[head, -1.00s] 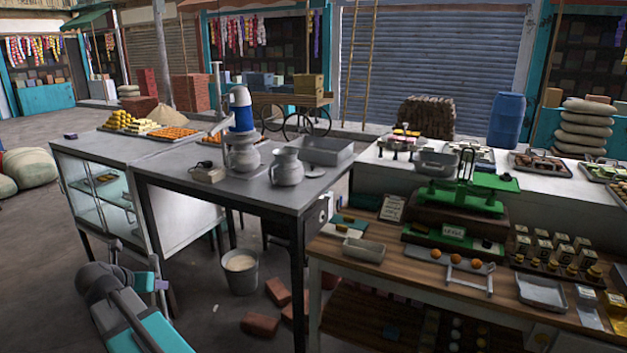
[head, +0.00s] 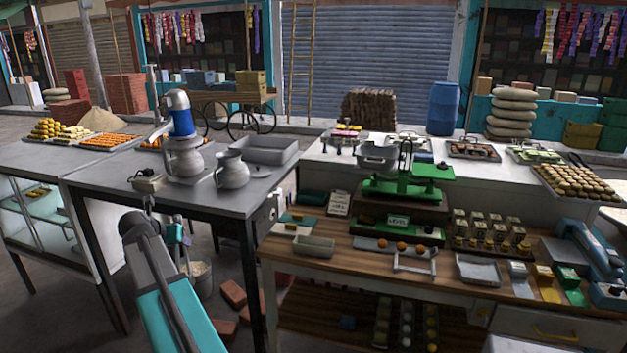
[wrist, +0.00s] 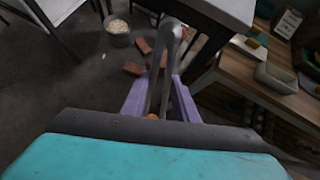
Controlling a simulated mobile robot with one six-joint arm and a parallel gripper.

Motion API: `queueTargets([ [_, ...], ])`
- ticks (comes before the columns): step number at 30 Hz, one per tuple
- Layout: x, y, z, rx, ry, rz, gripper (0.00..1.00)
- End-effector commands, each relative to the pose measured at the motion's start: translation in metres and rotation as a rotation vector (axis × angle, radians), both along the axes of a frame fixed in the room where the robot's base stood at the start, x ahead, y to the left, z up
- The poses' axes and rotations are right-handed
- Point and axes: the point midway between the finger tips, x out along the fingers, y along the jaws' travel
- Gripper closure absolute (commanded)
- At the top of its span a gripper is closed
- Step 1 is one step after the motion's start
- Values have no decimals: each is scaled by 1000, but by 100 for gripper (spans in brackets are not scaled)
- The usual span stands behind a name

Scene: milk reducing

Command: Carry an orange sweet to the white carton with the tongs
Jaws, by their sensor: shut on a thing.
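My gripper (wrist: 158,84) is shut on the grey metal tongs (wrist: 171,38), whose bent loop points away from me in the wrist view. A small orange sweet (wrist: 153,117) shows low between the purple fingers, beside the tongs; how it is held is hidden. In the head view my gripper (head: 180,236) is at the lower left, in front of the grey metal table. A pale open box, seemingly the white carton (head: 314,247), stands at the left front of the wooden table, to the gripper's right. It also shows in the wrist view (wrist: 275,78).
The wooden table (head: 340,262) bears a green scale (head: 400,190), orange balls (head: 401,246), a white stand (head: 414,263) and a metal tray (head: 478,270). The grey metal table (head: 215,200) holds a jug (head: 232,171). A bucket (wrist: 117,32) and bricks (wrist: 133,68) are on the floor.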

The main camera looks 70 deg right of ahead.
Motion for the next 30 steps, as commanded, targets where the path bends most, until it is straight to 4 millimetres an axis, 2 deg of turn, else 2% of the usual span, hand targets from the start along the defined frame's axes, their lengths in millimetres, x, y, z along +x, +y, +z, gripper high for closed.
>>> queueTargets([
  [1, -6, -16, 5, 0, -2, -13, 93],
  [3, -15, -33, 10, 0, -1, -23, 93],
  [17, -87, -144, 41, -1, -1, -101, 93],
  [30, -178, -241, 73, -1, -1, -179, 93],
])
